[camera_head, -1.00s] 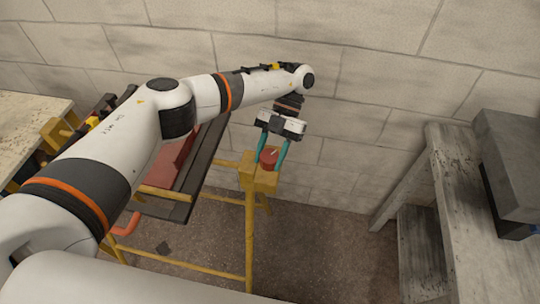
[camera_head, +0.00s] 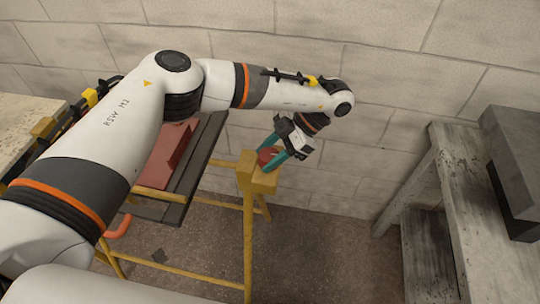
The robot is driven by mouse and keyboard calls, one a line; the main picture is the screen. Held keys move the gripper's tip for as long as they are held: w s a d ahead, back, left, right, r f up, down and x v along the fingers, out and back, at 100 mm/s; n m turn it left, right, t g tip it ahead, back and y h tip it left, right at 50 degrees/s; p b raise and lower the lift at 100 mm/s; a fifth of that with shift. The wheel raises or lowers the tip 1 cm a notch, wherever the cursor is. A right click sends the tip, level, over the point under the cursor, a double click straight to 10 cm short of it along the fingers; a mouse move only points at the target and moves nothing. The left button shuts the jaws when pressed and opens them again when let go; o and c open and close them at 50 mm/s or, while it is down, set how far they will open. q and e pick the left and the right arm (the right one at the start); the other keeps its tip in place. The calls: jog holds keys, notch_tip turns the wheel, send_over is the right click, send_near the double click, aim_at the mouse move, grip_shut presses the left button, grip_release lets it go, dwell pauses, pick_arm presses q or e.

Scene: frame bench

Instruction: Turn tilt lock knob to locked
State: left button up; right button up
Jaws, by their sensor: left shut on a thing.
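The red tilt lock knob (camera_head: 266,155) sits on top of the yellow post of the frame bench (camera_head: 246,222). My left gripper (camera_head: 270,155) comes down over it from the upper right, tilted, with its two teal fingers on either side of the knob. The fingers are shut on the knob, and the near finger hides part of it. Any lock marking on the knob is too small to read. My right gripper is not in view.
A dark panel with a red block (camera_head: 167,155) lies on the bench left of the post. A worn grey table (camera_head: 462,180) with a grey box (camera_head: 515,165) stands at the right. A block wall (camera_head: 400,80) is close behind. Floor is clear between post and table.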

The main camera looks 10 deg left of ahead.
pick_arm(q)
jog(key=shift+m+t, duration=0.4)
jog(key=shift+m, duration=0.1)
jog(key=o, duration=1)
jog(key=shift+r, duration=0.1)
jog(key=v, duration=1.1)
jog(key=shift+w+d+r, duration=0.1)
jog(key=shift+w+d, duration=0.05)
jog(key=shift+d, duration=0.3)
